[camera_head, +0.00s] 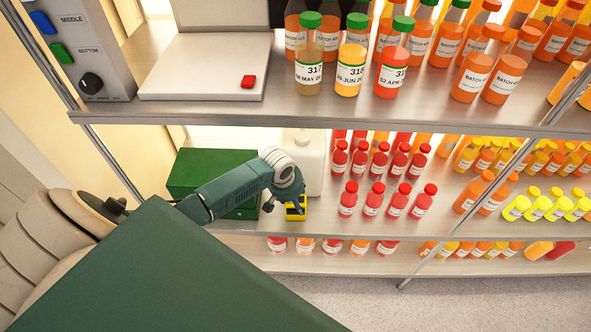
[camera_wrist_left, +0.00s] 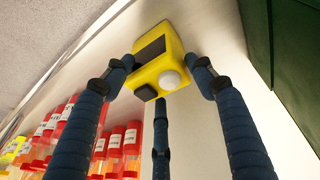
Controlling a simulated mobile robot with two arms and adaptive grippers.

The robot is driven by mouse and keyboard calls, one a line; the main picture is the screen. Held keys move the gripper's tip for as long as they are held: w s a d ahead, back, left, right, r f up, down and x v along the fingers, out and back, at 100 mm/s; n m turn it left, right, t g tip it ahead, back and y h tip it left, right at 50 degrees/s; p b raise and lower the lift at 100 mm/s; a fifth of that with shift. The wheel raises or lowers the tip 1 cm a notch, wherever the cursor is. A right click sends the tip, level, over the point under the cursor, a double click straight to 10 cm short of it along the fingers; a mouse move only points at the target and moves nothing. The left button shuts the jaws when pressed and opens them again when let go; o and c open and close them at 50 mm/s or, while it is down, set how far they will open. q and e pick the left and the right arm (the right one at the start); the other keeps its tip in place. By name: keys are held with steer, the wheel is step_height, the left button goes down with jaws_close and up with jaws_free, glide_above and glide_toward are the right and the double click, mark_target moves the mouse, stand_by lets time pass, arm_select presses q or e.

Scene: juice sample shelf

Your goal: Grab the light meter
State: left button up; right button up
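The light meter appears to be the small yellow device (camera_head: 296,212) at the front of the middle shelf. In the left wrist view the yellow light meter (camera_wrist_left: 172,62) shows a dark display, a dark button and a white dome. My left gripper (camera_head: 285,204) reaches over it from the left. In the left wrist view its fingers (camera_wrist_left: 160,75) spread around the meter, with tips close to its edges; contact is unclear. A finger stands apart from the meter's left side in the head view, so the gripper looks open. My right gripper is not in view.
A green box (camera_head: 200,168) stands left of the meter and a white container (camera_head: 308,160) behind it. Red-capped bottles (camera_head: 348,198) stand to the right. The upper shelf (camera_head: 330,112) carries more bottles and a white device (camera_head: 205,70) above my arm.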

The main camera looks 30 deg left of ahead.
arm_select(q)
jaws_close()
steer(key=shift+r, duration=0.15)
